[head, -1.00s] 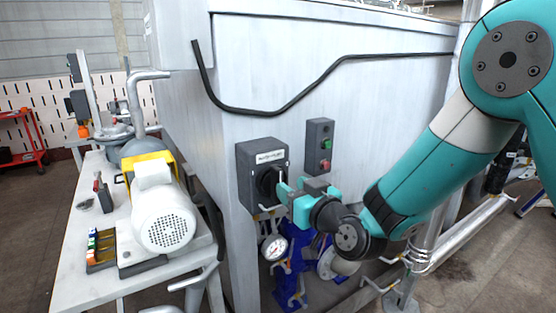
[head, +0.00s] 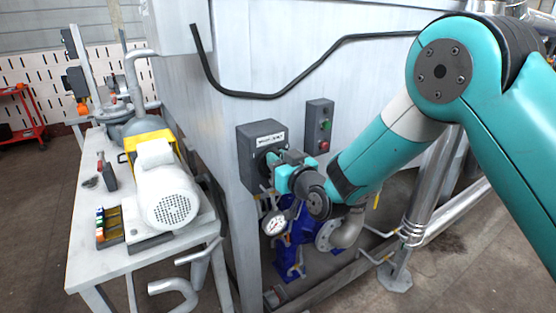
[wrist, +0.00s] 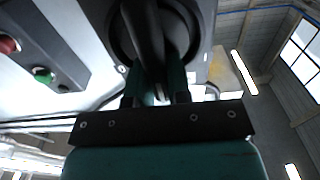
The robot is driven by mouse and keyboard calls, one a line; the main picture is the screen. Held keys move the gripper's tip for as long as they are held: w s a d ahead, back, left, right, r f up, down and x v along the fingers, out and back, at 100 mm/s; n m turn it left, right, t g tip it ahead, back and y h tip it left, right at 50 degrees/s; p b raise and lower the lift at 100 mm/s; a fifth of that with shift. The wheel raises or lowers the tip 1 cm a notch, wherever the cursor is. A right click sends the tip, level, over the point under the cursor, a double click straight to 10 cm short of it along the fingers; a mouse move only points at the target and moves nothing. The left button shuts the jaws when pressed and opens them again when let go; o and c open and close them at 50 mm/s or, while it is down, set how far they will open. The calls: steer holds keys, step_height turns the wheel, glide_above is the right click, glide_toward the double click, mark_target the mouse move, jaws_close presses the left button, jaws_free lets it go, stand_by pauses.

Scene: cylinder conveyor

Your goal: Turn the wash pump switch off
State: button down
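The wash pump switch is a dark grey box (head: 250,150) with a white label, mounted on the pale metal tank wall in the head view. In the wrist view its black round dial (wrist: 193,25) and raised bar handle (wrist: 145,35) fill the top middle. My gripper (head: 275,160) is at the front of the box, and its teal fingers lie on both sides of the handle in the wrist view (wrist: 157,88). The fingers appear shut on the handle. In the head view the gripper hides most of the dial. The label is too small to read surely.
A second box (head: 319,125) with green and red buttons is close to the right of the switch. A pressure gauge (head: 275,223) and blue pump (head: 298,240) are below. A black cable (head: 270,96) crosses the wall above. A bench (head: 90,265) with a motor stands left.

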steer(key=shift+d+f+m, duration=0.1)
steer(key=shift+m, duration=0.2)
steer(key=shift+w+d+f+m+b, duration=0.2)
steer(key=shift+d+f+m+b, duration=0.2)
steer(key=shift+m, duration=2.45)
steer(key=shift+w+d+f+m+b, duration=0.25)
steer(key=shift+m+b, duration=0.3)
steer(key=shift+m, duration=2.35)
steer(key=shift+w+d+f+m+b, duration=0.2)
steer(key=shift+f+m+b, duration=0.25)
steer(key=shift+m, duration=2.4)
steer(key=c, duration=1.1)
jaws_free()
steer(key=shift+o, duration=0.2)
steer(key=shift+s, duration=0.1)
